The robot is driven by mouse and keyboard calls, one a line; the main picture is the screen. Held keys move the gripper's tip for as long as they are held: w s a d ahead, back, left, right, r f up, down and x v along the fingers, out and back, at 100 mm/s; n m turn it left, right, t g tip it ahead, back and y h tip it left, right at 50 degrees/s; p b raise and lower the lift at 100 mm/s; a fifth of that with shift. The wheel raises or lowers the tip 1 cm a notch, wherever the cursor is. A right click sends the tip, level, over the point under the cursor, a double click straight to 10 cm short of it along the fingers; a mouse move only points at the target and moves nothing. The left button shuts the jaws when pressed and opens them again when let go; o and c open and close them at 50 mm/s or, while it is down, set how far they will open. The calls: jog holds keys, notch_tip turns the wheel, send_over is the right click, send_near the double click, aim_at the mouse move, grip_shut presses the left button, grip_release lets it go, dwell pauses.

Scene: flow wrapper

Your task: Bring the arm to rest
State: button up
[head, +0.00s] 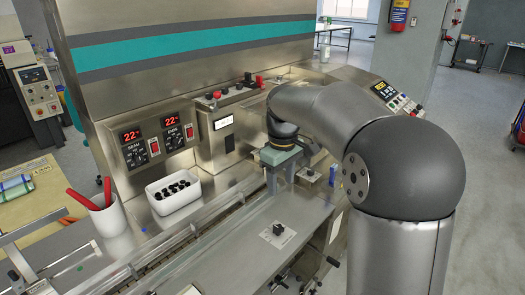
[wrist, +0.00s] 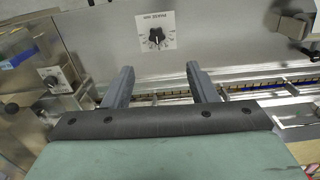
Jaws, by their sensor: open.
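My gripper (head: 281,181) hangs over the wrapper's infeed channel, below the bent grey arm, in the head view. In the wrist view its two grey fingers (wrist: 161,82) stand apart with nothing between them. The gripper is open and empty. Past the fingertips, the wrist view shows a steel panel with a black rotary knob (wrist: 156,36) on a white label. The same kind of knob (head: 278,229) sits on the flat steel deck in the head view.
A white bin of black parts (head: 174,190) and a white cup with red-handled tools (head: 107,217) stand left of the gripper. The control box with red displays (head: 153,143) rises behind them. A slanted control panel (head: 396,97) lies behind my arm. The front deck (head: 215,250) is mostly clear.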

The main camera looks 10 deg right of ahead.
jog(key=s+f+m, duration=0.2)
jog(key=s+f, duration=0.1)
jog(key=s, duration=0.6)
jog(key=s+f+m, duration=0.2)
jog(key=s+f, duration=0.1)
jog(key=s, duration=0.6)
jog(key=s+f+m, duration=0.3)
jog(key=s, duration=0.6)
jog(key=shift+s+a+f, duration=0.3)
jog(key=shift+s, duration=0.05)
